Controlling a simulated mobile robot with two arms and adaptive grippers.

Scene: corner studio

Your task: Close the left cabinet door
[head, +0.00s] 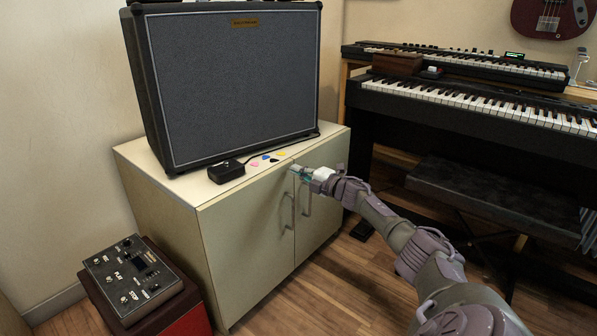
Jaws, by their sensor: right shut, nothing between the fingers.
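The left cabinet door (247,247) is a pale cream panel with a vertical bar handle (287,212) near its right edge. It looks flush, or nearly so, with the cabinet front; I cannot tell if a small gap is left. The right cabinet door (325,208) beside it looks shut and has its own handle (306,199). My right gripper (297,171) is shut and empty at the top of the seam between the doors, just under the cabinet top. I cannot tell if its tips touch the door. My left gripper is out of the view.
A large speaker cabinet (235,85) stands on the cabinet top, with a small black box (226,171) and several coloured picks in front. An effects unit (132,275) sits on a red box at the lower left. Keyboards (470,100) and a dark bench (490,195) stand right.

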